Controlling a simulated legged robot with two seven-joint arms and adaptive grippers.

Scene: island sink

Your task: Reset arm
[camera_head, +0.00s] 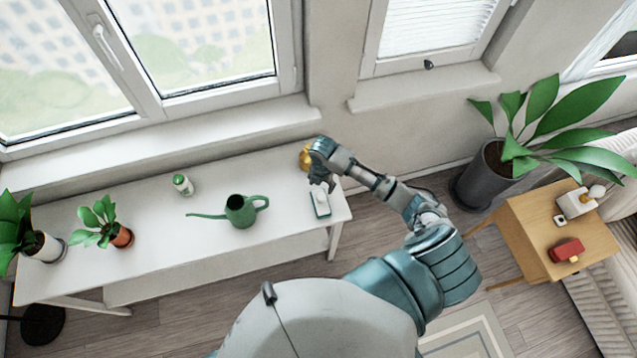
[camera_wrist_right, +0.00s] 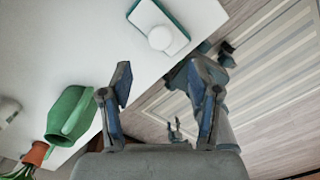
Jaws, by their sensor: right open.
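My right gripper (camera_head: 322,178) is over the right end of the white bench (camera_head: 150,235), its arm reaching in from the lower right. In the right wrist view its two fingers (camera_wrist_right: 162,88) are spread apart with nothing between them. Just beyond the fingertips in that view is a small green-edged white tray (camera_wrist_right: 172,15) with a round white item (camera_wrist_right: 160,37) on it. In the head view this tray (camera_head: 321,210) is just below the gripper. My left gripper is not in the head view.
A green watering can (camera_head: 240,211) stands mid-bench, with a small green-topped white container (camera_head: 182,184) and potted plants (camera_head: 121,236) to the left. A yellow object (camera_head: 305,157) is partly behind the gripper. At right are a large plant (camera_head: 490,172) and a wooden side table (camera_head: 530,225).

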